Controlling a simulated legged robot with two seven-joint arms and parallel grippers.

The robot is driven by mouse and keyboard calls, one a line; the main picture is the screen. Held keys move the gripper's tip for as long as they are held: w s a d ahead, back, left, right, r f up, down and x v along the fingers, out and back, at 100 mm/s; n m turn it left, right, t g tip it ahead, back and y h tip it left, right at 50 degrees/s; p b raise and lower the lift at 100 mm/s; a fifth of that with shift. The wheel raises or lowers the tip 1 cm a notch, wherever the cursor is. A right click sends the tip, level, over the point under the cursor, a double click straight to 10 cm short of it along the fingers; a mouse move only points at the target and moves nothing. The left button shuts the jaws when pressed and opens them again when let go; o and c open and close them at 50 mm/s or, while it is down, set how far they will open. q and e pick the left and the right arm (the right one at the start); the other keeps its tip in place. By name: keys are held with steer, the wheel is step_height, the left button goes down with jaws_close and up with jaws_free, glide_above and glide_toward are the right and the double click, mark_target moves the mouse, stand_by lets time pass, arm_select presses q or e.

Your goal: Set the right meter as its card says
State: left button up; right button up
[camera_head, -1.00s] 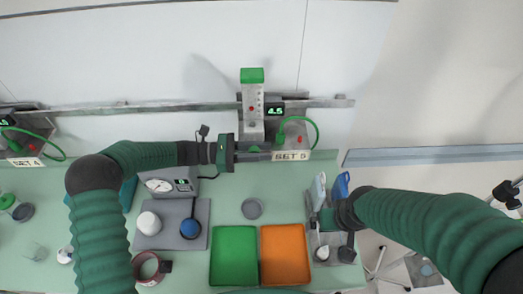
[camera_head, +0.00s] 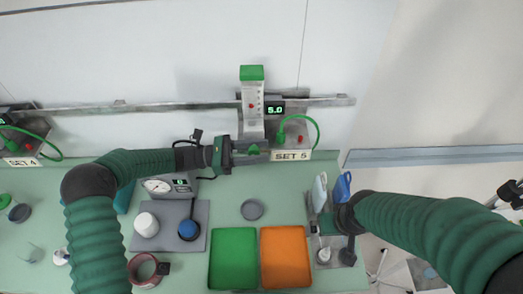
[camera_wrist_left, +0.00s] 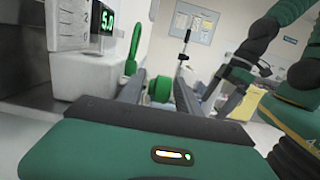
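The right meter (camera_head: 252,105) is a white column with a green top on the wall rail. Its display (camera_head: 275,110) reads 5.0, and 5.0 also shows in the left wrist view (camera_wrist_left: 108,22). Its card (camera_head: 291,155) reads SET 5. My left gripper (camera_head: 254,151) is at the green knob (camera_head: 254,150) below the column. In the left wrist view the knob (camera_wrist_left: 159,88) stands between the two fingers (camera_wrist_left: 160,92), with gaps beside it. My right gripper (camera_head: 327,222) is over the grey caddy at the right; its fingers are not clear.
A green tray (camera_head: 234,258) and an orange tray (camera_head: 286,257) lie at the front. A gauge box (camera_head: 168,186), a white jar (camera_head: 146,225) and a blue-topped item (camera_head: 188,230) stand left. Another meter's card (camera_head: 22,162) reads SET 4. A green hose (camera_head: 314,130) loops beside the right meter.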

arm_select(q)
steer(key=a+y, duration=0.1)
steer(key=a, duration=1.4)
steer(key=d+p, duration=0.6)
steer(key=d, duration=1)
steer(key=shift+f, duration=0.15)
arm_select(e)
steer(key=r, duration=0.5)
steer(key=shift+d+r, duration=0.3)
arm_select(q)
steer(key=shift+a, duration=0.1)
steer(key=shift+c, duration=1.1)
jaws_close()
arm_select(e)
steer(key=shift+w+a, duration=0.1)
steer(key=shift+a, duration=0.05)
